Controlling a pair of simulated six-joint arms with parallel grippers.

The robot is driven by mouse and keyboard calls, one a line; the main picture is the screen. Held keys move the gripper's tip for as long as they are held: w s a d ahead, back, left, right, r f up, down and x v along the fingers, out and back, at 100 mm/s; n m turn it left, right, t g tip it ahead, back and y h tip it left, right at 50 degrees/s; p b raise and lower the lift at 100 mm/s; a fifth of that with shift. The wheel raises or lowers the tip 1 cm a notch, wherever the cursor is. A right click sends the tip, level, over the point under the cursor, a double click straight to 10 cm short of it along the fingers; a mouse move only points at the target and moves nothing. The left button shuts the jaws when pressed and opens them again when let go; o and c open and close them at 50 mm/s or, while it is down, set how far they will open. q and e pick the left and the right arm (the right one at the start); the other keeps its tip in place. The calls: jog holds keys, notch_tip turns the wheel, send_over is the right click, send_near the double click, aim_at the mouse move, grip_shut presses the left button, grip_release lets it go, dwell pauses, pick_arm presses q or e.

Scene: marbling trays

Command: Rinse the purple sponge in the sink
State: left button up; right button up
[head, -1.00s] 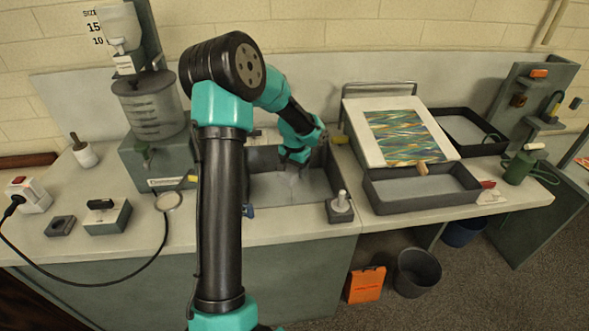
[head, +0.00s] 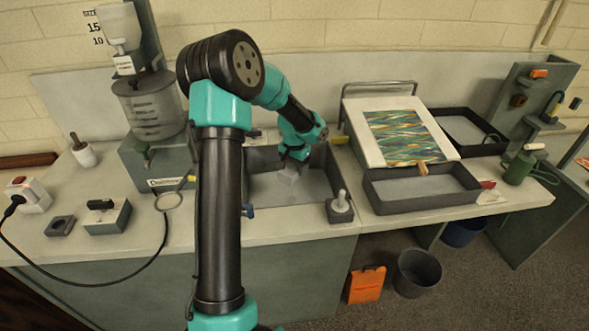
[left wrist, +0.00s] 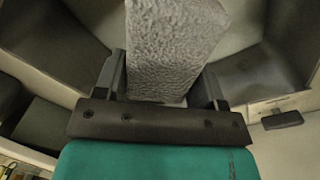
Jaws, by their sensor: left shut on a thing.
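My left gripper (head: 292,160) reaches down into the grey sink (head: 310,190). It is shut on a block-shaped sponge (head: 287,176), which looks pale grey rather than purple here. In the left wrist view the sponge (left wrist: 172,50) stands between the two fingers, its rough pitted face towards the camera. In the head view it hangs low inside the sink; I cannot tell whether it touches the water or the floor. My left arm hides part of the sink's left side. My right gripper is not in view.
A grey block with a pale knob (head: 340,206) stands at the sink's front right corner. Right of the sink are a board with a marbled sheet (head: 400,137) and a dark tray (head: 420,190). A water tank (head: 150,105) stands at the left.

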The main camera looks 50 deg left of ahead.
pick_arm(q)
jog(key=shift+r, duration=2.05)
jog(key=shift+f, duration=0.2)
